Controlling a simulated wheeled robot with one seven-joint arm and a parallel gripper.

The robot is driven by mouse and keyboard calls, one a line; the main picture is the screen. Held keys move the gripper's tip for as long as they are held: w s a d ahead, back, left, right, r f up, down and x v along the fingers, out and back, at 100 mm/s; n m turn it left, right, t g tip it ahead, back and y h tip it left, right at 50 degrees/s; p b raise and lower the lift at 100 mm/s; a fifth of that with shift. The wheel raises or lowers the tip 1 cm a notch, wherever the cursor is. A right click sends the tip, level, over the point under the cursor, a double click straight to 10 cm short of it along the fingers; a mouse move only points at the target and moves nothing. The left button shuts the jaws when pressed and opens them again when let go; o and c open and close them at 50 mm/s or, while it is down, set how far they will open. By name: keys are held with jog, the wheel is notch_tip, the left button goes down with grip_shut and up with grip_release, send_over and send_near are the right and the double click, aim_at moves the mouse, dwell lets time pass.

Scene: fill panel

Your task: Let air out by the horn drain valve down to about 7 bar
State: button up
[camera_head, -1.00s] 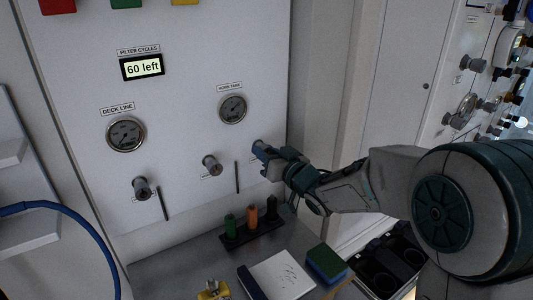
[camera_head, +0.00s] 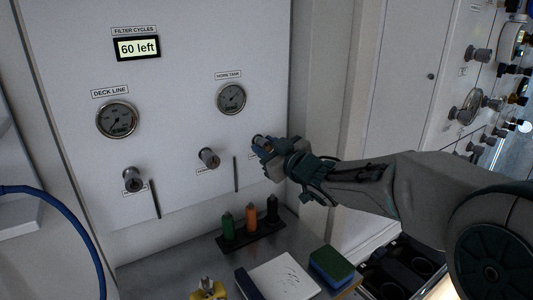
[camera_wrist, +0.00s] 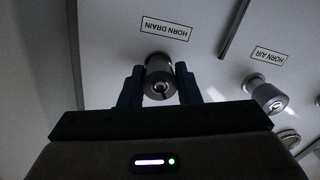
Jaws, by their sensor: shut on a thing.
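My gripper (camera_head: 262,145) is at the right end of the panel's knob row. Its two blue fingers (camera_wrist: 160,88) stand either side of the horn drain knob, shut on it. The horn tank gauge (camera_head: 231,99) is a round dial above and left of my gripper; its reading is too small to tell. The horn air knob (camera_head: 209,158) is left of my gripper and shows in the wrist view (camera_wrist: 266,94).
The deck line gauge (camera_head: 117,119) and its knob (camera_head: 133,180) are further left. Below, a bench holds several coloured bottles in a rack (camera_head: 248,237), a notepad (camera_head: 284,276) and a sponge (camera_head: 332,266).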

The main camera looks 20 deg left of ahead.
dwell(0.3)
jog(key=o, duration=1)
jog(key=shift+c, duration=0.2)
jog(key=v, duration=1.4)
